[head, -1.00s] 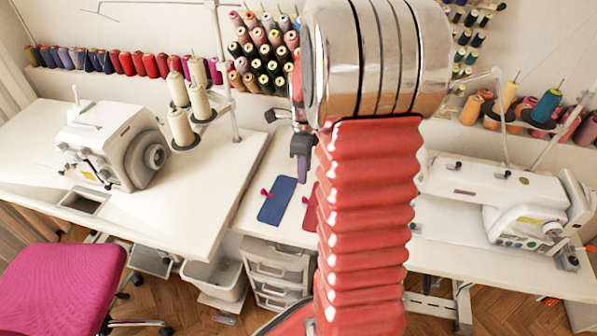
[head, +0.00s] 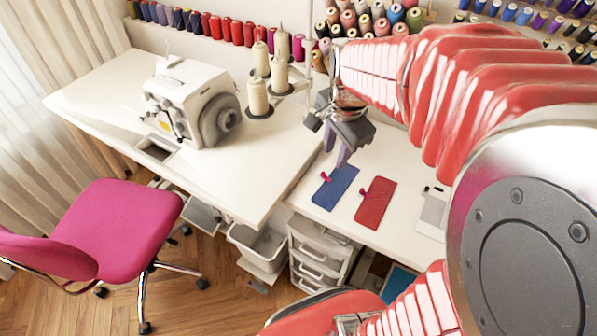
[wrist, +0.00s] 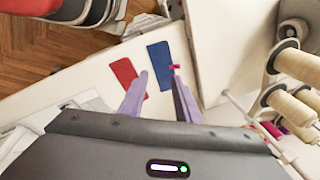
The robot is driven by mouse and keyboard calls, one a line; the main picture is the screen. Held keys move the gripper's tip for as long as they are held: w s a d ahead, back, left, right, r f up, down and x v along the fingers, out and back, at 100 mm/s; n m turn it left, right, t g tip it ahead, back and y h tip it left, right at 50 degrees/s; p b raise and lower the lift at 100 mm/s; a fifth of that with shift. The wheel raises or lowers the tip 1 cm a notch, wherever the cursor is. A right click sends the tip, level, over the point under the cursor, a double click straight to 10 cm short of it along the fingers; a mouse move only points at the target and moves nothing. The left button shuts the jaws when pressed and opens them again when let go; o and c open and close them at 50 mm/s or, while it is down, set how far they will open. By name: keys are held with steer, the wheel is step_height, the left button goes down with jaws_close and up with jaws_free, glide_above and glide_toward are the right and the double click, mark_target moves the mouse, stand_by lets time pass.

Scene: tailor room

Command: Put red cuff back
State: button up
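The red cuff (head: 376,206) lies flat on the white table to the right of the blue cuff (head: 335,191). Each has a small pink knob near one edge in the head view. In the wrist view the red cuff (wrist: 125,73) is on the left and the blue cuff (wrist: 159,62) on the right; the red one's knob cannot be made out there. My gripper (head: 338,162) points down above the table, near the far end of the blue cuff. In the wrist view my gripper (wrist: 159,74) has its two purple fingers apart, with nothing held between them.
A white serger (head: 192,103) and thread cones (head: 257,96) stand on the table at left. A white and grey item (head: 433,211) lies right of the red cuff. Drawers (head: 317,252) and a pink chair (head: 127,225) stand below. Thread spools line the wall.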

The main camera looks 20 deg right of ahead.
steer(key=s+a+r+n+t, duration=0.1)
steer(key=s+a+r+n, duration=0.1)
steer(key=s+a+n, duration=0.3)
steer(key=s+a+r+n+t, duration=0.2)
steer(key=s+a+n, duration=0.3)
steer(key=n, duration=0.6)
steer(key=shift+s+a+r+y, duration=0.3)
steer(key=shift+a+r+y, duration=0.1)
steer(key=shift+a+r, duration=0.6)
steer(key=shift+a+f, duration=0.1)
steer(key=shift+f, duration=0.05)
